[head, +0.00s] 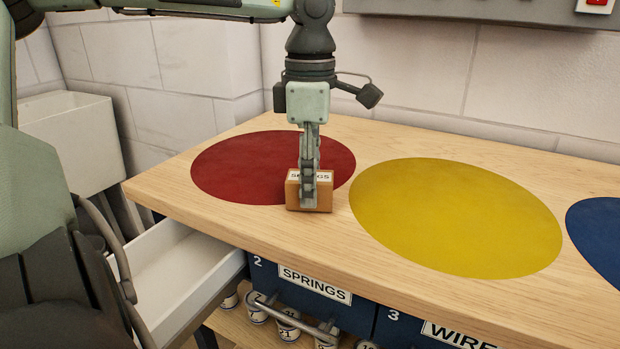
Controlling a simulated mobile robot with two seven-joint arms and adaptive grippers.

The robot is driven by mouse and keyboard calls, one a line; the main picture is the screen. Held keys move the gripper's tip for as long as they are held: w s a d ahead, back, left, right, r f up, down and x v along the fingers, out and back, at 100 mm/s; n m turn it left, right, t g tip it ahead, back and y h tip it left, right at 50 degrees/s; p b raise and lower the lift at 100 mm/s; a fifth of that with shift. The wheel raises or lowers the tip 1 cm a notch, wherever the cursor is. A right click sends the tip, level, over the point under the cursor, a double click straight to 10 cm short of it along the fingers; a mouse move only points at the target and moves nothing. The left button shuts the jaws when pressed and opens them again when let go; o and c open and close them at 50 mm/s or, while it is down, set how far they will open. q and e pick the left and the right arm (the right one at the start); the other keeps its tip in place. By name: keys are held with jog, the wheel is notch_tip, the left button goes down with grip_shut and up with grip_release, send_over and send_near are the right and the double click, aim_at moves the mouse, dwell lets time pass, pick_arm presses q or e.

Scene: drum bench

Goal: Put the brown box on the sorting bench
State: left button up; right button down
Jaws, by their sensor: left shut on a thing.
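The brown box (323,201) is small and has a white label reading SPRINGS, partly covered by a finger. It is at the near edge of the red disc on the wooden sorting bench (190,205). My left gripper (309,195) points straight down over the box and is shut on it. The box appears to touch the bench top, or to be just above it; I cannot tell which. My right gripper is not in view.
A red disc (235,165), a yellow disc (455,220) and a blue disc (600,235) mark the bench top. Below, a white drawer (185,270) is pulled open at left, beside a blue drawer labelled SPRINGS (315,283). A white wall stands behind.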

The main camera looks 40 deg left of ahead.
pick_arm(q)
jog(key=shift+f, duration=0.15)
jog(key=o, duration=1.2)
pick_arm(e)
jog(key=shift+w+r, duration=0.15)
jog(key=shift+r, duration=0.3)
pick_arm(q)
notch_tip(320, 180, up, 2)
jog(key=shift+r, duration=0.1)
jog(key=shift+r+p, duration=0.4)
jog(key=shift+r, duration=4.7)
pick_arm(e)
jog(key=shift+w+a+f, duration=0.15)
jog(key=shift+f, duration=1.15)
